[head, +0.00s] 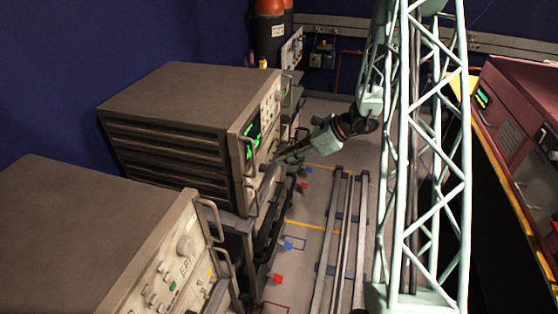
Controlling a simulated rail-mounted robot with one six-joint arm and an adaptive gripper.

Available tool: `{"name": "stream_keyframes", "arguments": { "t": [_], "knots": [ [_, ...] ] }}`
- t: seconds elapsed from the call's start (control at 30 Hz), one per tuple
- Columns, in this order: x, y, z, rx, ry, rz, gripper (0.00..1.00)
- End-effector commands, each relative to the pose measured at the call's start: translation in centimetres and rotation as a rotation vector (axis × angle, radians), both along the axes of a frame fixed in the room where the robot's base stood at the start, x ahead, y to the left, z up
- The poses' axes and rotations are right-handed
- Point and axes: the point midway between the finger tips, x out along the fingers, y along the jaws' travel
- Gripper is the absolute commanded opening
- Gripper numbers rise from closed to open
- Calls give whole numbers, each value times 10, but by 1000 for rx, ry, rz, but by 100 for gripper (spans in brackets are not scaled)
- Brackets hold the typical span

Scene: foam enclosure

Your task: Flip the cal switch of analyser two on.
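Two grey-brown analysers stand along the left. The near analyser (86,232) shows knobs and small buttons on its front panel. The farther analyser (180,95) has a lit green screen (252,140) and pull handles on its front. I cannot read which one is number two. My gripper (280,159) is at the lower front of the farther analyser, pointing left at its panel. Whether it touches the panel I cannot tell. Its fingers are dark and too small to judge open or shut. The cal switch cannot be made out; the gripper may cover it.
Floor rails (341,235) run along the aisle, with my lattice column at right. A red cabinet (505,110) stands at far right. Red and blue blocks show along the rack's foot. A dark cylinder with an orange top (268,30) stands at the back.

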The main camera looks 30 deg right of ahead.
Motion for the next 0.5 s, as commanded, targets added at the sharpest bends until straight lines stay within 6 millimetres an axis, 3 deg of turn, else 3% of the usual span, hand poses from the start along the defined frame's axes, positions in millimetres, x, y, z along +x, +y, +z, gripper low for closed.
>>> {"name": "stream_keyframes", "arguments": {
  "t": [0.5],
  "knots": [
    [-34,-34,41,0,0,-1,19]
  ]
}}
